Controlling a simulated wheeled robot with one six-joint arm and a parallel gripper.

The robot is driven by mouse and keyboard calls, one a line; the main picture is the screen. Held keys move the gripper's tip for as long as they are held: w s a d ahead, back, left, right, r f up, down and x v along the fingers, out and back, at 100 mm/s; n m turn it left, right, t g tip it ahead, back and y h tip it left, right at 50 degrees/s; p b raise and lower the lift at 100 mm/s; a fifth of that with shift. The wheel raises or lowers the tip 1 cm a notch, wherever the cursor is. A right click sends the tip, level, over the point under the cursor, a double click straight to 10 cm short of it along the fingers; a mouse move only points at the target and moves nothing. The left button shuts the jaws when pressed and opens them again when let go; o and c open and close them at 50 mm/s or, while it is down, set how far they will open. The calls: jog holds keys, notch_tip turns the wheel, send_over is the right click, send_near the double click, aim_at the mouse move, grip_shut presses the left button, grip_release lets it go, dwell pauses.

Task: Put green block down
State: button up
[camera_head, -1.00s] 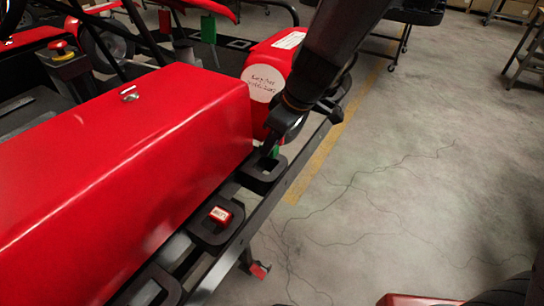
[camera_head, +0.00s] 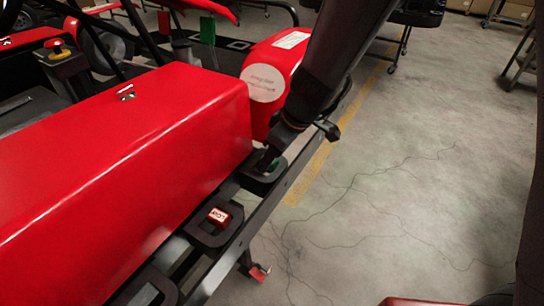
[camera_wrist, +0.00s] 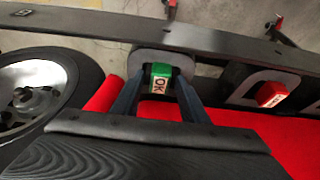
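The green block (camera_wrist: 161,72), with a pale "OK" label, stands in a dark holder ring (camera_wrist: 137,62) in the wrist view. My gripper (camera_wrist: 160,84) has one finger on each side of the block, and narrow gaps seem to show between fingers and block, so it looks open. In the head view my gripper (camera_head: 270,161) reaches down into the farthest visible holder (camera_head: 262,186) on the rail. Only a sliver of green shows there, and the fingertips are mostly hidden.
A red block (camera_head: 219,216) sits in the neighbouring holder (camera_head: 205,236); it also shows in the wrist view (camera_wrist: 271,94). A nearer holder (camera_head: 150,288) is partly cut off. The large red bodywork (camera_head: 130,160) borders the holders on the left. Open floor (camera_head: 420,190) lies right.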

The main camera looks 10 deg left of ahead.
jog(key=shift+r, duration=0.15)
jog(key=p+v, duration=0.1)
jog(key=v, duration=1.1)
jog(key=s+d+f+m+h, duration=0.1)
jog(key=d+m, duration=0.3)
jog(key=d, duration=0.4)
jog(key=s+d+f+m+h, duration=0.1)
jog(key=s+d+f+m, duration=0.2)
jog(key=d, duration=0.5)
jog(key=s+d+f+m+h, duration=0.2)
jog(key=s+d+m, duration=0.2)
jog(key=d+m, duration=0.2)
jog(key=shift+d+m+g, duration=0.3)
jog(key=shift+d, duration=0.75)
